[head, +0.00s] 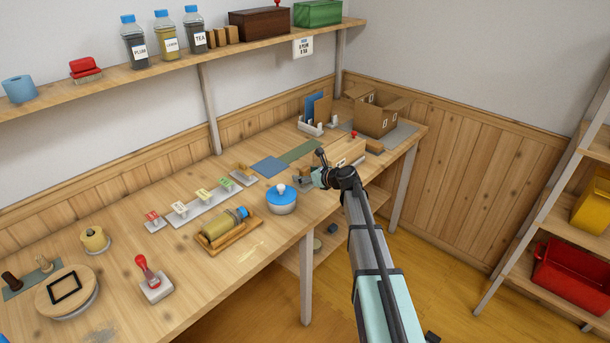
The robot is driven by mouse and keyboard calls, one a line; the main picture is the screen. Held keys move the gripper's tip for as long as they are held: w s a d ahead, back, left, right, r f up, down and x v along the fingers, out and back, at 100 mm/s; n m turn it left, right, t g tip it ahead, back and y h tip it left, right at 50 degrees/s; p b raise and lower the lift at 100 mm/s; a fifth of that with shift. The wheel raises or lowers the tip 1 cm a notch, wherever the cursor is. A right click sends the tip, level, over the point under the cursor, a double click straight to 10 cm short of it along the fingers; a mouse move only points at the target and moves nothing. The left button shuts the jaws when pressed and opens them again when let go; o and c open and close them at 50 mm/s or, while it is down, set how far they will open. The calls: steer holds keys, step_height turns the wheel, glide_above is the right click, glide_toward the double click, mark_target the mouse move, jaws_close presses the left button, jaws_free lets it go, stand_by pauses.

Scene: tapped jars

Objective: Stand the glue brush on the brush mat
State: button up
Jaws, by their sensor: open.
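My gripper (307,181) is over the right part of the bench, just right of a white pot with a blue lid (281,196). Its fingers are small and partly hidden by my wrist, but they look apart, with nothing clearly held. I cannot clearly identify the glue brush. A small pale wooden piece (44,263) and a dark-handled piece (11,281) stand at the far left on a grey-green mat (40,280). A blue mat (269,167) and a green mat (301,151) lie flat behind the pot. I cannot tell which is the brush mat.
A bottle in a wooden tray (229,240), a row of labelled stamps (202,201) and a red-handled stamp (154,281) occupy the bench front and middle. A cardboard box (376,116) stands at the back right. A shelf (180,62) with jars hangs above.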

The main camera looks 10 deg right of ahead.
steer(key=shift+s+d+r, duration=0.1)
steer(key=shift+s, duration=0.05)
steer(key=shift+p+v, duration=1.25)
steer(key=shift+v, duration=2.55)
steer(key=v, duration=1.2)
steer(key=shift+r, duration=0.1)
